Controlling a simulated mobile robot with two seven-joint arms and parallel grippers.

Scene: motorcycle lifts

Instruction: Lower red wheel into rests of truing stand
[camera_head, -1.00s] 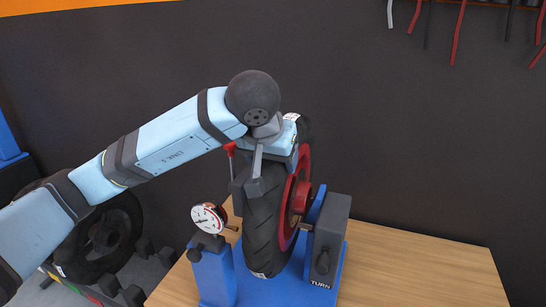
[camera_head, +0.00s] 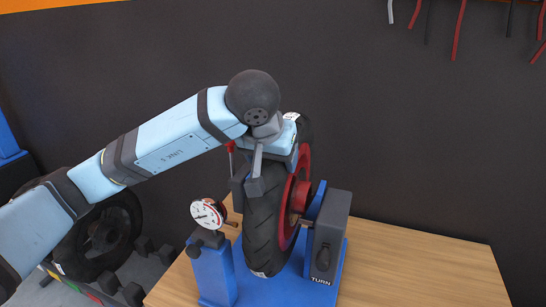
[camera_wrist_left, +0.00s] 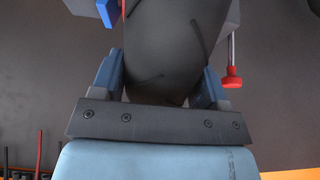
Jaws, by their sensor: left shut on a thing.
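The red wheel (camera_head: 296,190), a black tyre on a red rim, stands upright between the posts of the blue truing stand (camera_head: 270,288). Its axle shows at the right post; whether the axle sits in the rests is hard to tell. My left gripper (camera_head: 254,186) is shut on the top of the tyre from above. In the left wrist view the tyre (camera_wrist_left: 175,50) fills the space between the fingers. The stand's left post carries a round dial gauge (camera_head: 208,214). My right gripper is not in view.
The wooden bench (camera_head: 420,270) is clear to the right. Another black tyre (camera_head: 100,240) rests at the lower left. Cables hang on the dark wall.

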